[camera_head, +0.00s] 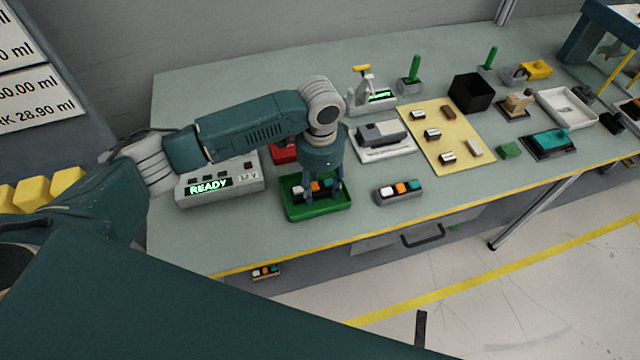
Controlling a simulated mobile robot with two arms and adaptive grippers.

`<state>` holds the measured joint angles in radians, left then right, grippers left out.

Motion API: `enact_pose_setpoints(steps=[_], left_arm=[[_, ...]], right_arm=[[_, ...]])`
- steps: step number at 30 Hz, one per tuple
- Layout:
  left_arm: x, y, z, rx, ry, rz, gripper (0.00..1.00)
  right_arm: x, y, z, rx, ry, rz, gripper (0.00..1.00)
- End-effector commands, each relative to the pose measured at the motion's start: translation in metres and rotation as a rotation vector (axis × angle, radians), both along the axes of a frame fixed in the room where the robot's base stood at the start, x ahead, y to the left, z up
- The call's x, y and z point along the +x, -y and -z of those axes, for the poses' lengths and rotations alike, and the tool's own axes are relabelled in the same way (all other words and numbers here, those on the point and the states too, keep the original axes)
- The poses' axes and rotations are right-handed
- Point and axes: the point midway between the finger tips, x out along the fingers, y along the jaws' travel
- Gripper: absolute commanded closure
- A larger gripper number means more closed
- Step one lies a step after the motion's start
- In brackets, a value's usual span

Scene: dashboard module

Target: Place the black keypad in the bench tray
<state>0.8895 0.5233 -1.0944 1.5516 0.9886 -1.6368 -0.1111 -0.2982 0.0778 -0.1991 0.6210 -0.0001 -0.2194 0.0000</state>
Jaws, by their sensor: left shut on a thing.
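My left gripper (318,194) points down over a green tray (318,212) on the bench. It is shut on a dark keypad (303,190) with white, orange and teal buttons. The keypad is in or just above the tray; I cannot tell whether it touches the tray floor, and the fingers hide part of it. A similar grey keypad (398,192) lies on the bench just right of the tray. My right gripper is not in view.
A box with a READY display (220,186) stands left of the tray, and a red object (284,150) behind it. A grey device (383,138), a yellow mat (450,138) with small blocks, a black bin (471,92) and a white tray (567,108) are farther right. The bench's front edge is close.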

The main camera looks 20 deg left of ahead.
Motion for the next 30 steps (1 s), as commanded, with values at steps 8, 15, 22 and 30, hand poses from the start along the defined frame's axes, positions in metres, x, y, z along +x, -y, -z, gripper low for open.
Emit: enact_pose_setpoints(steps=[8, 15, 22, 30], left_arm=[[0.000, 0.000, 0.002, 0.000, 0.000, 0.000, 0.46], [0.000, 0.000, 0.002, 0.000, 0.000, 0.000, 0.35], [0.001, 0.001, -0.005, -0.002, 0.003, 0.001, 0.35], [0.001, 0.001, -0.056, -0.002, 0.005, 0.001, 0.35]], right_arm=[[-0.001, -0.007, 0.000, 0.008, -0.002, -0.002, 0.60], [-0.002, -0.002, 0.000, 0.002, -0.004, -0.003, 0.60], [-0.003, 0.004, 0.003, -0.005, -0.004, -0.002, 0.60], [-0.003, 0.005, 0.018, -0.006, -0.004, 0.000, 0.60]])
